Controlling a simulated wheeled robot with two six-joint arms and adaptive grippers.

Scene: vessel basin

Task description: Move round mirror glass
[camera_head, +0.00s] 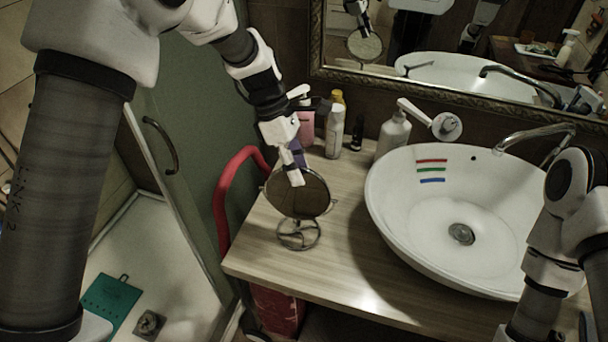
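The round mirror glass (297,201) is a dark disc in a thin rim on a round wire stand (298,236). It appears upright near the left end of the wooden counter (350,270). My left gripper (295,172) reaches down from above to its top rim. One pale finger overlaps the front of the glass near the top. The other finger is hidden or hard to make out, so I cannot tell whether the grip is closed. My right arm (540,270) is at the right edge; its gripper is out of view.
A white vessel basin (390,215) with a faucet (540,133) stands right of the mirror. Behind are a white pump bottle (392,138), a yellow-capped bottle (334,132) and a pink bottle (306,127). A red rail (221,205) curves along the counter's left side. The front counter is clear.

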